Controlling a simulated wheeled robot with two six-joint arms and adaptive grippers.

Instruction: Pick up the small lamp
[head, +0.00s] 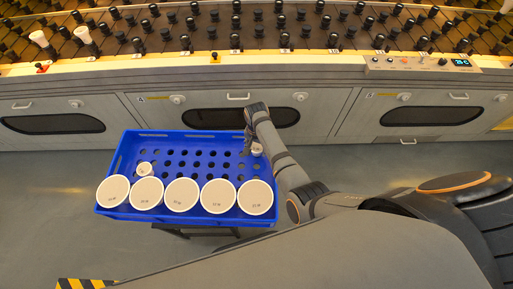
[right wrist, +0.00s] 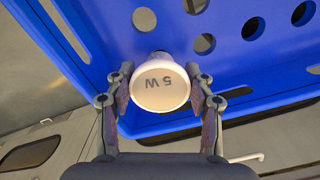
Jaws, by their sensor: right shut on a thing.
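My right gripper (head: 256,140) is over the right rear part of the blue crate. The lamp's white face also shows under the gripper in the head view (head: 257,150). I cannot tell whether its base is still in a hole of the crate. Another small white lamp (head: 144,169) stands in the crate at left. My left gripper is not in view.
The blue crate (head: 122,152) has rows of empty holes and several large white-faced lamps (head: 182,195) along its front. Behind it is a long grey cabinet (head: 330,72) with many sockets on top, two white lamps (head: 82,33) at left and a control box (head: 422,63).

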